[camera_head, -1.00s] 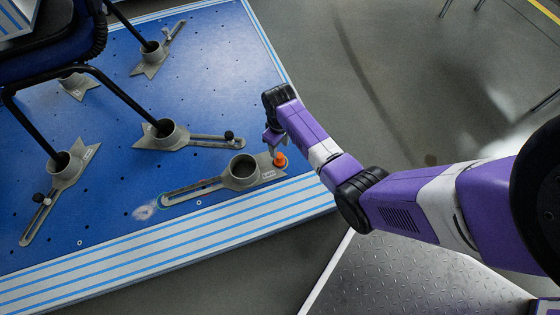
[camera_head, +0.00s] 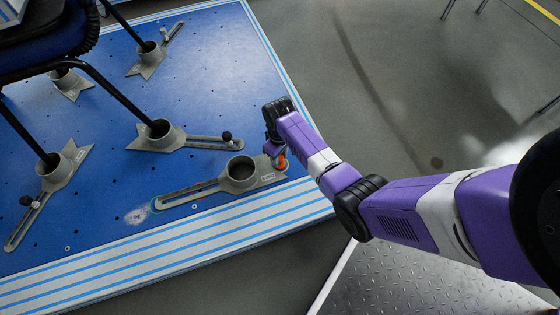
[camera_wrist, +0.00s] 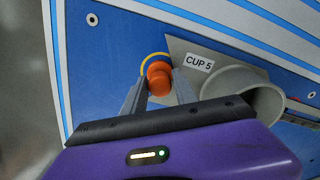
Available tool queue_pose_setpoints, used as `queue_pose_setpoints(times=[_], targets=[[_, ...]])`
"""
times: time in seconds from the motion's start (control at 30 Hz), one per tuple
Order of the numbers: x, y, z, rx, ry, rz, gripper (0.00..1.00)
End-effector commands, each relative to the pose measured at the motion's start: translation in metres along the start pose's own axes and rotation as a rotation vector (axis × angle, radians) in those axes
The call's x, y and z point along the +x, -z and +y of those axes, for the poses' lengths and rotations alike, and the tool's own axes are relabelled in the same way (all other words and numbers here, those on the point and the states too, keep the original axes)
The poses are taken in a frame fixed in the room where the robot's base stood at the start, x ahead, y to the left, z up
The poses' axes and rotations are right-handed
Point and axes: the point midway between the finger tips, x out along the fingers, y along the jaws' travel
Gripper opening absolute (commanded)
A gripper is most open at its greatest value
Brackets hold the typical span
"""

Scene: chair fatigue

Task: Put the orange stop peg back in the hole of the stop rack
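The orange stop peg (camera_wrist: 158,80) sits beside the grey CUP 5 plate, with a yellow ring around its base. In the head view the peg (camera_head: 282,161) is partly hidden by my gripper (camera_head: 276,151), at the right end of the cup fixture (camera_head: 255,186). In the wrist view my gripper (camera_wrist: 159,89) has one finger on each side of the peg, spread apart and close to it. Whether the fingers touch it is hard to see. I cannot make out a stop rack in either view.
The blue perforated platform (camera_head: 205,75) carries several grey cup fixtures. Chair legs stand in some, left of my arm. The CUP 5 cup (camera_head: 240,173) is empty and stands close to the peg. Striped edging (camera_head: 190,235) borders the platform. Grey floor lies beyond.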

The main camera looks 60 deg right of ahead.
Motion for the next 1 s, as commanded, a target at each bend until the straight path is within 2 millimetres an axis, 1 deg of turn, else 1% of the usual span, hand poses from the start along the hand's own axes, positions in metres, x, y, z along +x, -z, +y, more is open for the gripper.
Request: queue_pose_setpoints(times=[0.03,0.13,0.17,0.37,1.0], targets=[[0.000,0.000,0.000,0.000,0.000,0.000,0.22],[0.000,0.000,0.000,0.000,0.000,0.000,0.02],[0.000,0.000,0.000,0.000,0.000,0.000,0.00],[-0.002,0.000,0.000,0.000,0.000,0.000,0.00],[-0.020,0.000,0.000,0.000,0.000,0.000,0.00]])
